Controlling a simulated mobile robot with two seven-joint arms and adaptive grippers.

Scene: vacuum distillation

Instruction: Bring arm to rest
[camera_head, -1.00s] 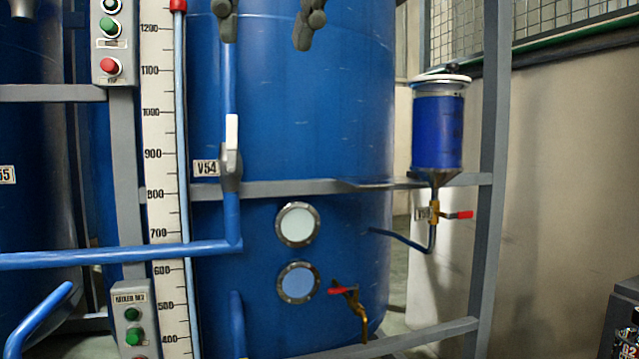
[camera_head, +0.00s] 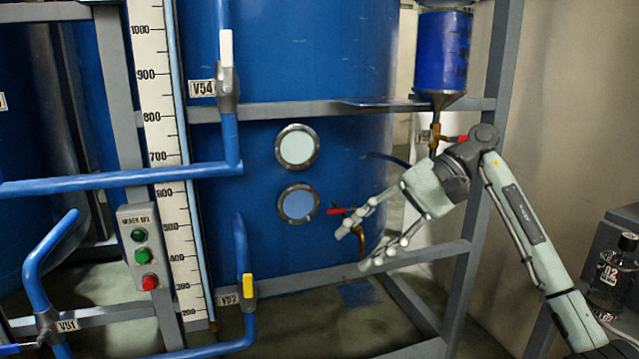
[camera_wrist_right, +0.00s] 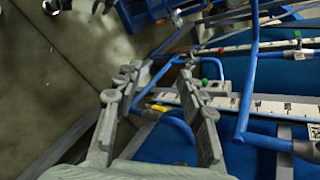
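My right arm comes in from the right edge in the head view. Its gripper (camera_head: 354,248) points left, with its fingers spread apart and nothing between them. It is in front of the lower part of the blue tank (camera_head: 340,60), overlapping the small red-handled brass tap (camera_head: 336,211) in the picture. In the right wrist view the two grey fingers (camera_wrist_right: 160,80) are apart and empty, with blue pipes and the scale beyond them. I cannot tell how far the fingers are from the tank.
A grey frame rail (camera_head: 300,110) crosses the tank. The blue-filled glass vessel (camera_head: 442,50) hangs at the upper right. A yellow-handled valve (camera_head: 248,287) is at lower left of the gripper. A bottle (camera_head: 612,272) stands at the right edge. Bare floor shows below.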

